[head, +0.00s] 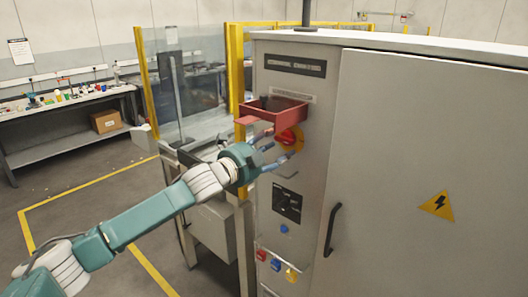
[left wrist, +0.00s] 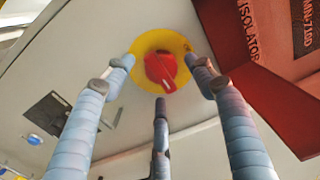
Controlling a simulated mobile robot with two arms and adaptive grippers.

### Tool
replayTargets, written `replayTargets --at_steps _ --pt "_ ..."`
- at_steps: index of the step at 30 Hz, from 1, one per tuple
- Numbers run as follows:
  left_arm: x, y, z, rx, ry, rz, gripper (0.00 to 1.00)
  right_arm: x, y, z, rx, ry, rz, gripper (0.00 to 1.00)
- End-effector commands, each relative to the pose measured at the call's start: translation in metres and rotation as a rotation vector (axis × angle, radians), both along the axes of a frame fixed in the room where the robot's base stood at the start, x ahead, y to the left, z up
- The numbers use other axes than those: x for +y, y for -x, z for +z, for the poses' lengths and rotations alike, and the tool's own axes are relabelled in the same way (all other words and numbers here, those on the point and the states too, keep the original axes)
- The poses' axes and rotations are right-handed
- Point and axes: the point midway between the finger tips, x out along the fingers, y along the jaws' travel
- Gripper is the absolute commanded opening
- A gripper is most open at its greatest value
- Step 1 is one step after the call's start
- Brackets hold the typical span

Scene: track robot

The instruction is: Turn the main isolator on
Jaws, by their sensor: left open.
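The main isolator is a red rotary knob (head: 287,137) on a yellow round plate, on the narrow front of the grey cabinet (head: 296,205). In the left wrist view the red knob (left wrist: 161,70) sits on its yellow disc (left wrist: 179,42), with its pointer slanting down and right. My left gripper (head: 275,148) is open in front of the knob. Its fingers (left wrist: 160,85) spread around the disc, one on each side and one below. I cannot tell whether any finger touches the knob. My right gripper is not in view.
A red open tray (head: 271,108) juts out just above the knob and shows close to the fingers in the left wrist view (left wrist: 262,95). A black door handle (head: 331,229) and small coloured padlocks (head: 276,264) are lower down. A workbench (head: 70,145) stands far left.

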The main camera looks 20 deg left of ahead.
Motion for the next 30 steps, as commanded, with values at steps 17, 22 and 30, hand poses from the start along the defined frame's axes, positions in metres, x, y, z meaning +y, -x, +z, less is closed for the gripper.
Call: replayTargets --at_steps 17,22,30 --pt "0.032 0.089 -0.001 0.002 -0.002 -0.001 0.56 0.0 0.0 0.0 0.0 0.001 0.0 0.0" --pt "0.033 0.091 0.0 0.0 -0.001 -0.001 0.56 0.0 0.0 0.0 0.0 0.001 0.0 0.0" --pt "0.033 0.091 0.0 0.0 -0.001 -0.001 0.56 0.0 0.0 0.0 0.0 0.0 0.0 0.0"
